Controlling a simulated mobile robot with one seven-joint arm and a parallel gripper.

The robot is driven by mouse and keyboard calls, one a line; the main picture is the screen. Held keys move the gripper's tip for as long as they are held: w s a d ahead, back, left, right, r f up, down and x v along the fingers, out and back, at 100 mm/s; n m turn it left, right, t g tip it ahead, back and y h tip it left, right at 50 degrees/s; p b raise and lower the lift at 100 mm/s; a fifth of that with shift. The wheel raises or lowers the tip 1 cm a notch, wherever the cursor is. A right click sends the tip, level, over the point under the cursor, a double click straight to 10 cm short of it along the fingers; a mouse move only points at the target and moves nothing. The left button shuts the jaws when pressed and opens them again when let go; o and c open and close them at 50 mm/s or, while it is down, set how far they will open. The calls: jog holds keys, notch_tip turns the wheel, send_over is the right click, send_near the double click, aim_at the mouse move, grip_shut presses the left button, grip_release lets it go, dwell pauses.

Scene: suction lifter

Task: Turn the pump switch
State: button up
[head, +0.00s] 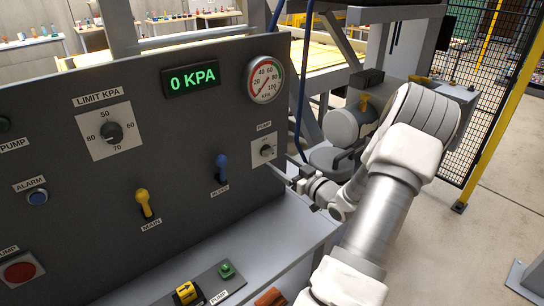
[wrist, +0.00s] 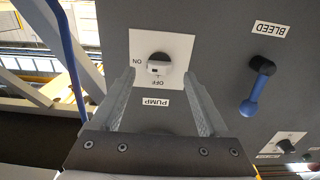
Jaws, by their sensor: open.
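The pump switch (head: 267,151) is a small dark knob on a white plate at the right of the dark panel. In the wrist view the knob (wrist: 157,63) shows upside down, with ON at its left and OFF below it. I cannot tell for sure which label it points to. My gripper (wrist: 162,82) is open and empty. In the wrist view its two fingers reach toward the plate, one on each side below the knob. In the head view my gripper (head: 284,173) is just right of and below the switch; contact is not visible.
The blue bleed lever (head: 221,168) and yellow main lever (head: 145,203) are left of the switch. The display (head: 191,79) reads 0 KPA, beside a round gauge (head: 263,80). A limit knob (head: 112,132) sits further left. A blue hose (head: 299,95) hangs by the panel's right edge.

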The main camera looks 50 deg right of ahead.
aim_at(268, 152)
jog(key=w, duration=0.5)
jog(key=shift+d, duration=0.25)
jog(key=shift+s, duration=0.1)
grip_shut()
